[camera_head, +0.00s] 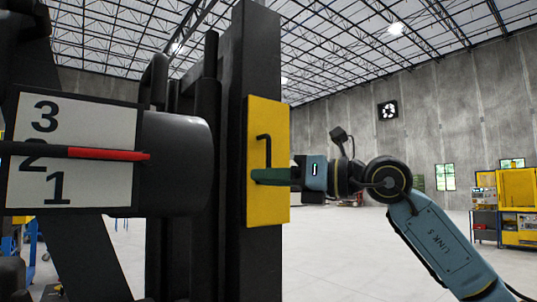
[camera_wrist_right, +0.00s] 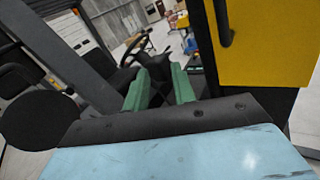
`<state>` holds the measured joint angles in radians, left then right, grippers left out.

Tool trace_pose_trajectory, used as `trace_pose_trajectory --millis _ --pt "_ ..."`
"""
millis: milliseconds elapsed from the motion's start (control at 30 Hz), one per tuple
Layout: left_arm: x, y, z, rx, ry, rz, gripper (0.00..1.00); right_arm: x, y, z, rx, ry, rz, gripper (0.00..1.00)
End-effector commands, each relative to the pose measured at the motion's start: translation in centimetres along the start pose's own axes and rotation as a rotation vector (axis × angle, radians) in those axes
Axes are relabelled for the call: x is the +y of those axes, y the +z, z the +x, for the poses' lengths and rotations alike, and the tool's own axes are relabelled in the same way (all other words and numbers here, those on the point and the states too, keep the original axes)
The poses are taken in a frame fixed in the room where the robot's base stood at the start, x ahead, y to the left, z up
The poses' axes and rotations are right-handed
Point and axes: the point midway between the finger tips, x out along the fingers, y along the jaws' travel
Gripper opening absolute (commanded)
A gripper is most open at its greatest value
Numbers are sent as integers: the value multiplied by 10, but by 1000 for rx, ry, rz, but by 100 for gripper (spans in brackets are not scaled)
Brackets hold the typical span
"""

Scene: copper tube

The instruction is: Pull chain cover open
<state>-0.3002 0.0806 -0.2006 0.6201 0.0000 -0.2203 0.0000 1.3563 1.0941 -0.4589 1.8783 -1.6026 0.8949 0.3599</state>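The chain cover (camera_head: 268,200) looks to be the yellow panel on the black upright post in the head view. Its black bar handle (camera_head: 268,146) is on its face. My right gripper (camera_head: 272,175) comes in from the right, and its green fingers overlap the handle's lower end in that view. In the right wrist view the fingers (camera_wrist_right: 159,88) stand apart with nothing between them. The yellow cover (camera_wrist_right: 265,55) and handle (camera_wrist_right: 222,20) lie to their right there, with the handle outside the fingers. The cover's far side is hidden. My left gripper is not in view.
A white plate (camera_head: 60,115) numbered 3, 2, 1 with a red-tipped pointer and a black cylinder (camera_head: 180,160) stand left of the post (camera_head: 256,60). A steering wheel (camera_wrist_right: 138,45) shows in the wrist view. Open floor (camera_head: 350,255) lies right of the post.

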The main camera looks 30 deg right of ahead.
Motion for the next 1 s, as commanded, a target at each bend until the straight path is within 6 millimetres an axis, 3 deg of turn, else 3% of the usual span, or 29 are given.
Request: trace_pose_trajectory --millis 33,200,367,533,1000 --pt "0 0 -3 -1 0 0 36 -5 22 -21 -4 -84 -67 26" --pt "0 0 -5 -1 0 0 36 -21 57 -68 -7 -291 -171 26" --pt "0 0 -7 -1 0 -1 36 -27 67 -82 -9 -360 -192 26" --pt "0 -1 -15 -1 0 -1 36 -34 69 -62 -8 -361 -192 26" --pt "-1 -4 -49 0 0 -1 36 -66 74 24 -8 -358 -191 26"
